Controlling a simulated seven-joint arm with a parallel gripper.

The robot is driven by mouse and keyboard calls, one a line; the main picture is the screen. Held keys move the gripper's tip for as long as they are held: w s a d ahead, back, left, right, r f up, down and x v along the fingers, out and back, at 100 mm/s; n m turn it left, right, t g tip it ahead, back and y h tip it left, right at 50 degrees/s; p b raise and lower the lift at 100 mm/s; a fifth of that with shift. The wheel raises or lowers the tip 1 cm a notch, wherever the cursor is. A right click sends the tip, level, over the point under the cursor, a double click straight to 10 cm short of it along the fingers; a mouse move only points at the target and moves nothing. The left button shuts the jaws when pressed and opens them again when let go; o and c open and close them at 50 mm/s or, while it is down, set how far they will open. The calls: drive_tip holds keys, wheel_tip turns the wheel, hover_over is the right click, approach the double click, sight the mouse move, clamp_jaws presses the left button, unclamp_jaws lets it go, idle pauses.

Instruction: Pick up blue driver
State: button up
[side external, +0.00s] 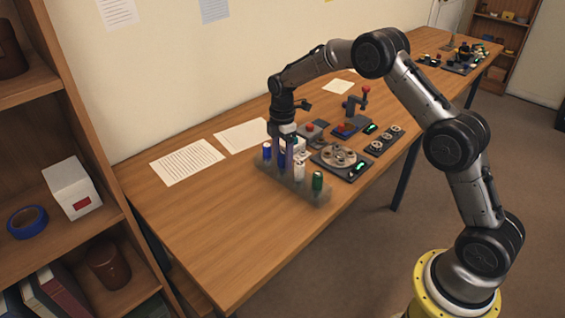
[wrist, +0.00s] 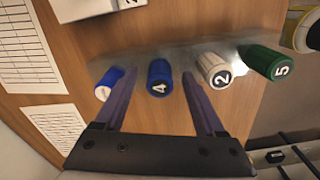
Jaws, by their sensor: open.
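A translucent rack (side external: 315,195) holds several upright drivers in a row. A blue driver marked 4 (wrist: 159,80) stands between my gripper's fingers in the wrist view. A second blue driver (wrist: 107,84) stands just left of the left finger; its top also shows in the side view (side external: 267,149). A white driver marked 2 (wrist: 214,70) and a green driver marked 5 (wrist: 264,62) stand to the right. My gripper (wrist: 160,74) is open and points down over the rack, with its fingers around driver 4. I cannot tell whether they touch it.
Papers (side external: 187,162) lie left of the rack on the wooden table (side external: 215,235). A tray with round parts (side external: 343,160) and other devices (side external: 352,125) stand close behind and right of the rack. The table's front left is clear.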

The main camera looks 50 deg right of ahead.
clamp_jaws()
idle(0.3)
drive_tip(key=shift+r, duration=0.2)
